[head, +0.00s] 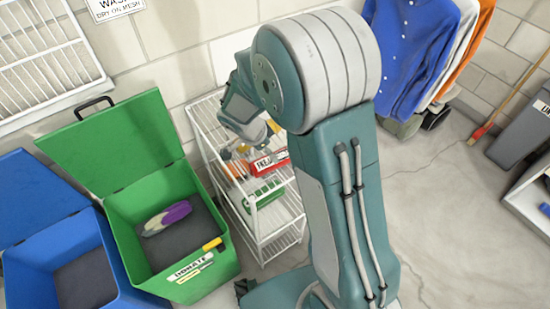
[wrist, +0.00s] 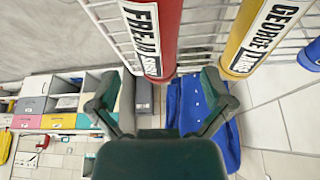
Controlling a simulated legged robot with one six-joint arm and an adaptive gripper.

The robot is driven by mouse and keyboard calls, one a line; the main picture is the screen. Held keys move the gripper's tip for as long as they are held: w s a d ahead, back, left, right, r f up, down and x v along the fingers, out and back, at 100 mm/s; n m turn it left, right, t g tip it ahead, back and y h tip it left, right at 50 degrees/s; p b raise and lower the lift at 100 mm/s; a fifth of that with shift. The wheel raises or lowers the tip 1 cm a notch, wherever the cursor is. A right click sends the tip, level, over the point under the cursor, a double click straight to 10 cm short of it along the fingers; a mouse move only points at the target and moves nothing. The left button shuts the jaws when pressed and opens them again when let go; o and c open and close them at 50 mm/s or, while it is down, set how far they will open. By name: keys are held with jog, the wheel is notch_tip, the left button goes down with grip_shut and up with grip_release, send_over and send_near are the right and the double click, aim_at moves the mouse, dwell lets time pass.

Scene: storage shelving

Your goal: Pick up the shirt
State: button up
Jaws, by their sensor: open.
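A blue button-up shirt (head: 412,50) hangs at the upper right in the head view, in front of a white and an orange garment. It also shows in the wrist view (wrist: 230,142), beyond my right finger, which covers part of it. My gripper (wrist: 160,75) is open, with its two fingers spread wide and nothing between them. In the head view my arm hides most of the gripper, which is over the white wire rack, left of the shirt and apart from it.
The white wire rack (head: 262,238) holds a red labelled item (head: 268,163) and a green basket (head: 268,196). A green open bin (head: 120,150) and a blue bin (head: 40,245) stand left. A broom (head: 480,131) leans at the right. Floor before the shirts is clear.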

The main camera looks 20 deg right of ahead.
jog(key=x, duration=0.6)
jog(key=shift+c, duration=0.6)
jog(key=c, duration=0.9)
